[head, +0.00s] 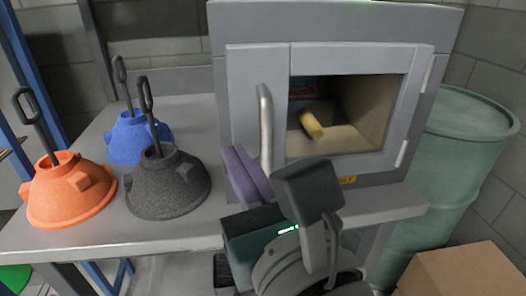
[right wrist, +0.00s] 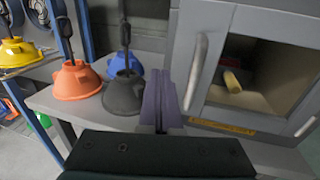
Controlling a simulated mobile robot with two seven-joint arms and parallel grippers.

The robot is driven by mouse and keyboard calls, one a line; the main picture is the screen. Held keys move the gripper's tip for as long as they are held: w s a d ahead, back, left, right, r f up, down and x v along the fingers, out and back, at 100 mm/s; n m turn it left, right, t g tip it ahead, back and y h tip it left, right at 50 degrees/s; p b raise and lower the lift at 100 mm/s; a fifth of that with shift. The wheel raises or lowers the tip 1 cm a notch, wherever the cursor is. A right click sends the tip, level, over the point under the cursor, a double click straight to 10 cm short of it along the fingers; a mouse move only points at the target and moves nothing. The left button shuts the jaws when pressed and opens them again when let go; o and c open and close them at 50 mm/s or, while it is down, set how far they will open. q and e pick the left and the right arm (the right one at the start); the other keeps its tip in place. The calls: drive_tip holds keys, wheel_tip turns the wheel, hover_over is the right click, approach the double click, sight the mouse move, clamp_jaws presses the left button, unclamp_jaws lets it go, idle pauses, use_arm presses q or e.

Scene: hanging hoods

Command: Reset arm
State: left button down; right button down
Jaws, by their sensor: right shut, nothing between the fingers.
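My right gripper (head: 247,176) is in front of the grey cabinet, its purple fingers close to the left of the door handle (head: 265,128). It is shut and empty. In the right wrist view the purple fingers (right wrist: 158,100) lie together, with the handle (right wrist: 195,72) to their right. I cannot tell whether they touch the handle. The cabinet door (head: 235,110) appears closed, and a yellow object (head: 311,124) shows through its window. My left gripper is not in view.
An orange hood (head: 67,190), a blue hood (head: 136,137) and a dark grey hood (head: 167,184) with hooks stand on the bench (head: 60,240) at left. A green barrel (head: 455,150) and a cardboard box (head: 465,275) stand at right. A yellow hood (right wrist: 18,53) hangs or rests on a rack at far left.

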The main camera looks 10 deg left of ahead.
drive_tip(key=s+a+v, duration=0.1)
drive_tip(key=v, duration=0.4)
drive_tip(key=d+m+g+h+p, duration=0.45)
drive_tip(key=d+m+h, duration=0.75)
drive_tip(key=d+m, duration=1.05)
drive_tip(key=s+m+g+y+p, duration=0.35)
drive_tip(key=s+m+g, duration=0.35)
drive_tip(key=s+m, duration=0.85)
wheel_tip(320, 180, up, 37)
drive_tip(key=m+p, duration=0.1)
drive_tip(key=p, duration=3.7)
drive_tip(key=shift+w+d+m+g, duration=0.25)
drive_tip(key=shift+w+m+g, duration=0.1)
drive_tip(key=shift+m, duration=0.05)
drive_tip(key=shift+f, duration=0.1)
